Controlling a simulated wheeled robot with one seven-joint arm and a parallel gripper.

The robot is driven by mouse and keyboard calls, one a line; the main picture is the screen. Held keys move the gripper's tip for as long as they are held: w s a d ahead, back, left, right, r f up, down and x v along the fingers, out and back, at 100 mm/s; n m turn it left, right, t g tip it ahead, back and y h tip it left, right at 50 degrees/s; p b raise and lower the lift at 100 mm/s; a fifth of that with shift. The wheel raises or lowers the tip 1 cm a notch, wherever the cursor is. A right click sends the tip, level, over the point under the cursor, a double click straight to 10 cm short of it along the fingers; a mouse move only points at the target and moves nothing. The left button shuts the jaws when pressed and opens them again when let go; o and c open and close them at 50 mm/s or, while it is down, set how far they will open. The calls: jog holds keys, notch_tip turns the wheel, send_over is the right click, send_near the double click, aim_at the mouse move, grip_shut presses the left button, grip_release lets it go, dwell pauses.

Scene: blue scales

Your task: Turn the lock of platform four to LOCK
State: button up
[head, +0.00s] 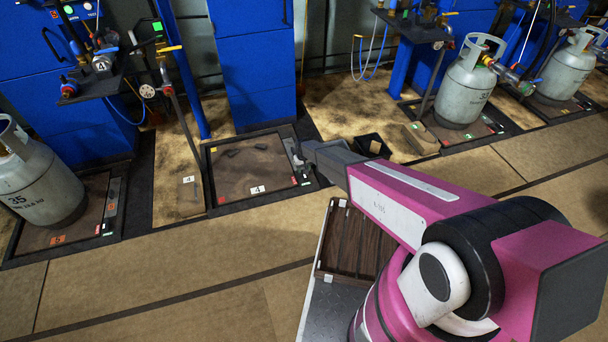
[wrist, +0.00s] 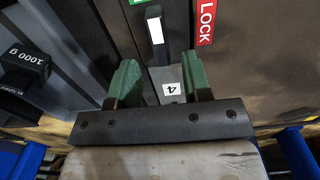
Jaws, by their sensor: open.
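Platform four (head: 235,170) is an empty brown plate in a dark frame on the floor, with a white "4" label (head: 257,189). My gripper (head: 297,158) is low at its right edge. In the wrist view my gripper (wrist: 160,82) has its two green fingers spread with nothing held between them. The lock (wrist: 156,40), a dark piece with a white stripe, lies just ahead of the fingers. A red LOCK label (wrist: 206,22) is to its right and a green label (wrist: 137,2) is cut off at the top. The fingers look apart from the lock.
A dark 1000 g weight (wrist: 25,68) is at the left of the wrist view. A black bin (head: 372,146) stands right of the platform. Grey gas cylinders (head: 38,185) stand on the neighbouring platforms. A brown slatted tray (head: 352,245) is near my arm. The front floor is clear.

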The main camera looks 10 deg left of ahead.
notch_tip(320, 180, down, 4)
jog(key=shift+f, duration=0.25)
grip_shut()
